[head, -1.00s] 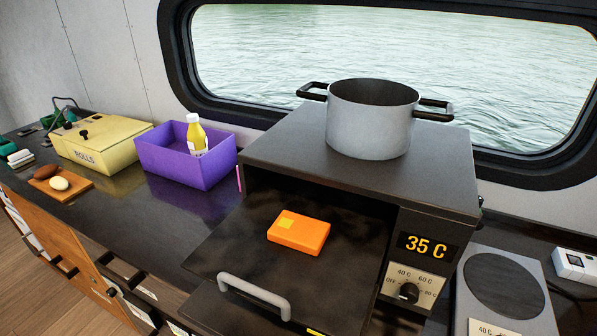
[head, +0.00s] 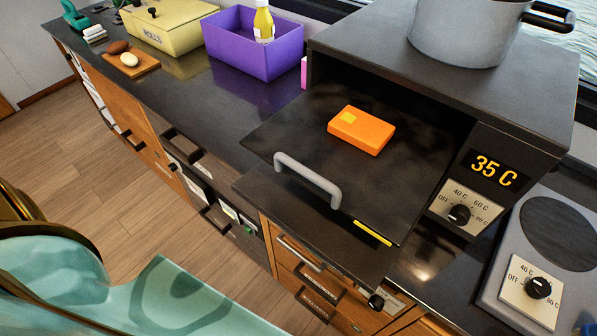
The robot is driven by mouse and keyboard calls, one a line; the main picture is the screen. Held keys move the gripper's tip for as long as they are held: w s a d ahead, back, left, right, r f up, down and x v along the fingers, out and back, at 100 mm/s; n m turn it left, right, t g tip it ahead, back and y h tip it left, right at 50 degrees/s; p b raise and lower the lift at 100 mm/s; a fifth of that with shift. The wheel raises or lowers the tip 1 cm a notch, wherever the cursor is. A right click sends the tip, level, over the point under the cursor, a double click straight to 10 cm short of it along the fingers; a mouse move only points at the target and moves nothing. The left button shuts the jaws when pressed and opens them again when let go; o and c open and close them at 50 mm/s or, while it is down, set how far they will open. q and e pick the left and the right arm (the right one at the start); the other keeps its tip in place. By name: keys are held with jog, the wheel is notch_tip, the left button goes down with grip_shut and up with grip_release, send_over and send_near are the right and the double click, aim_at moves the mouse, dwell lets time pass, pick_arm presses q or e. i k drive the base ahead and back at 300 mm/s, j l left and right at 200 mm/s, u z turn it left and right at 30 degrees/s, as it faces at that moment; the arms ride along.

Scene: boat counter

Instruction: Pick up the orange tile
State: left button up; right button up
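The orange tile (head: 361,130) is a flat orange block with a small yellow square on its top. It lies on the dark lowered door (head: 290,130) of the warming oven, near the oven's opening. Nothing touches it from above. A teal and bronze part of my own body shows at the lower left, well apart from the tile. Neither of my grippers shows in the head view.
The oven (head: 400,50) carries a grey pot (head: 465,30) on top and reads 35 C. A grey handle (head: 308,180) stands up at the door's front edge. A purple bin (head: 255,50) with a yellow bottle (head: 264,22), a yellow rolls box (head: 165,24) and a hotplate (head: 535,265) flank it.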

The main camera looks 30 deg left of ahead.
aim_at(368, 133)
jog(key=j+z, duration=0.45)
jog(key=j, duration=0.5)
jog(key=j+z, duration=0.45)
jog(key=j, duration=0.55)
jog(key=k, duration=0.05)
